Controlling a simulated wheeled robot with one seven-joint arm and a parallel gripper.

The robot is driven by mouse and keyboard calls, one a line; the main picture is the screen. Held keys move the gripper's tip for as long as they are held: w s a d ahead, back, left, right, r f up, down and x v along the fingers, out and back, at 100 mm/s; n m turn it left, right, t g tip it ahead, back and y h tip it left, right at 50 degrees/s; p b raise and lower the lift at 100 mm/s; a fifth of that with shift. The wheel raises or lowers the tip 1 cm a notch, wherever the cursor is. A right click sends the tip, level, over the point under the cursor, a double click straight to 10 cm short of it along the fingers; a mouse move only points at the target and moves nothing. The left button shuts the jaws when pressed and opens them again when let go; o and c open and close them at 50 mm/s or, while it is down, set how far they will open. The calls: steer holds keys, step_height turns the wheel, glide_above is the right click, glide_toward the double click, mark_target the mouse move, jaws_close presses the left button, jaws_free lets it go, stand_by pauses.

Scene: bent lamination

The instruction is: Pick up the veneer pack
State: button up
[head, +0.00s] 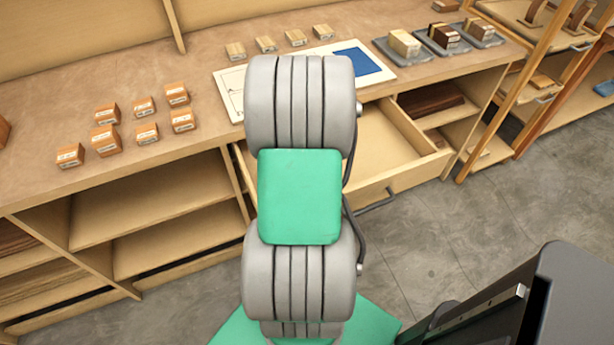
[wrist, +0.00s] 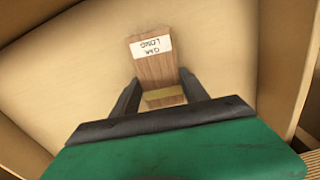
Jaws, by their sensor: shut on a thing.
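In the wrist view, the veneer pack (wrist: 156,70) is a brown wood-grained block with a white label that reads "OAK LONG" upside down. A yellowish band or face shows at its near end. My gripper (wrist: 161,92) is shut on the pack, one dark finger on each side of its near part. Pale wood with raised sides lies behind the pack; I cannot tell whether the pack touches it. In the head view, my arm hides both the gripper and the pack, in front of an open drawer (head: 378,150).
On the bench (head: 55,110) stand several small labelled wood blocks (head: 144,106) and a white sheet with a blue patch (head: 358,60). Grey trays with blocks (head: 408,54) sit at the back right. Open shelves (head: 170,245) lie below the bench. A wooden rack (head: 515,90) stands right.

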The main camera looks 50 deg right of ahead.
steer(key=shift+c, duration=0.7)
steer(key=shift+r, duration=0.1)
